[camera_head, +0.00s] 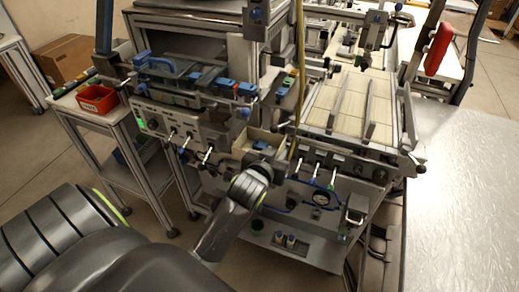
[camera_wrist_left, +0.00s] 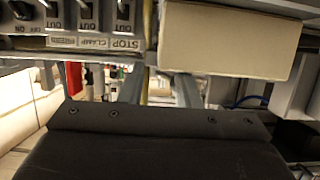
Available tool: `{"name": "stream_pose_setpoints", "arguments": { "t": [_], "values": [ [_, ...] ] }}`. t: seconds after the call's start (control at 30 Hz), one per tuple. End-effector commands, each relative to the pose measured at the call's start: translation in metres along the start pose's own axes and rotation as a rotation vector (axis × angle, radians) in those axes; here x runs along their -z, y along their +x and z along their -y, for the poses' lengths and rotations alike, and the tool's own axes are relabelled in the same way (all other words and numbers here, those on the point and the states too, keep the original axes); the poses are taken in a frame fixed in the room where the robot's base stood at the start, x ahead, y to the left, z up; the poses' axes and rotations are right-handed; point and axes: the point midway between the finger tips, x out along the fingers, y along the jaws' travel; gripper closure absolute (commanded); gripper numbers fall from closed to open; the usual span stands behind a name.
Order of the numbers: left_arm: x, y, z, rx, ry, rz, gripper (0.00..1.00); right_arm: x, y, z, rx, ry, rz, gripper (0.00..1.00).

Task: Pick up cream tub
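The cream tub (camera_head: 268,138) is a small box with blue pieces in it, at the front of the machine in the middle of the head view. In the left wrist view the tub (camera_wrist_left: 230,40) shows as a plain cream wall at upper right. My left gripper (camera_head: 262,160) is close to the tub's near side in the head view, its fingers hard to make out there. In the left wrist view the left gripper (camera_wrist_left: 159,88) has its two fingers apart, just below the tub's lower left edge. Whether they touch it is unclear. My right gripper is not in view.
A switch panel (camera_wrist_left: 80,25) is left of the tub in the wrist view. A red bin (camera_head: 97,99) stands on a side bench at left. A lower panel with a gauge (camera_head: 321,197) is below the tub. A bare metal table (camera_head: 465,200) is at right.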

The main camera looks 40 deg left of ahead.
Motion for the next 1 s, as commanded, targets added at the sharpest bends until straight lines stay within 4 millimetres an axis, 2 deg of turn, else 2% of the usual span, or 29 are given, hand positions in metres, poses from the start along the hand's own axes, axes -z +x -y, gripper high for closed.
{"name": "stream_pose_setpoints", "arguments": {
  "t": [0.4, 0.77, 1.0],
  "values": [
    [0.002, 0.044, -0.001, -0.001, 0.001, 0.001, 0.70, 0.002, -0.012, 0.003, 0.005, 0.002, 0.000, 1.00],
    [0.001, 0.051, 0.000, -0.001, 0.000, 0.000, 0.70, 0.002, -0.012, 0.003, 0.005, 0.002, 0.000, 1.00],
    [0.001, 0.051, 0.000, -0.001, 0.000, 0.000, 1.00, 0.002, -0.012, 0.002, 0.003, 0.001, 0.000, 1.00]
  ]
}}
